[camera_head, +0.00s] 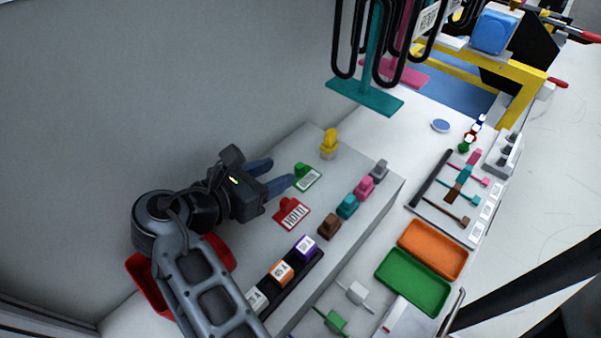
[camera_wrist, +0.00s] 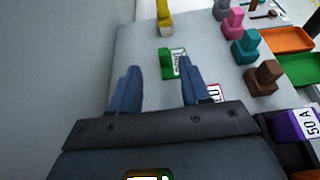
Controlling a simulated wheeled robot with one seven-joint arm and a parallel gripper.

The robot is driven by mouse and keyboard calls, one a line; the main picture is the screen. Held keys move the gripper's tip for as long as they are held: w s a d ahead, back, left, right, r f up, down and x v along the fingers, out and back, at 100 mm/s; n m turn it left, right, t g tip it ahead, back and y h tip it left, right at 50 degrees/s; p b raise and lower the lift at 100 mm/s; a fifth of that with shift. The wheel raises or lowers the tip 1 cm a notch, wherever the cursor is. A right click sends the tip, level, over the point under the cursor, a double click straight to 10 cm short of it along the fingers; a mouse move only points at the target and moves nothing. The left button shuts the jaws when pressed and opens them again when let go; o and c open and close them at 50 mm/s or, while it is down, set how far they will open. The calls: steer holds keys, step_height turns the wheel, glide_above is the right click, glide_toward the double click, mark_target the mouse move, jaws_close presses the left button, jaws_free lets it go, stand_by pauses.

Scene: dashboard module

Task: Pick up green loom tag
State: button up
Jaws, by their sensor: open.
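The green loom tag (camera_head: 307,178) lies on the grey raised surface, with a white printed label and a small green raised grip at its left end. My gripper (camera_head: 281,174) is open and empty, its two blue fingers pointing toward the tag from the left. In the wrist view the green tag (camera_wrist: 170,63) lies just beyond the fingertips of my gripper (camera_wrist: 160,76), roughly between their lines. I see no contact between the fingers and the tag.
A red HOLD tag (camera_head: 291,213) lies close to the green tag, partly behind a finger in the wrist view. A yellow piece (camera_head: 329,144) stands beyond. Brown (camera_head: 329,226), teal (camera_head: 347,206), pink and grey blocks line the right edge.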

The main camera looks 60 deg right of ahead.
mark_target(298, 167)
steer(key=shift+x, duration=2.6)
steer(key=shift+s+a+f, duration=0.1)
steer(key=shift+s+f, duration=0.1)
jaws_close()
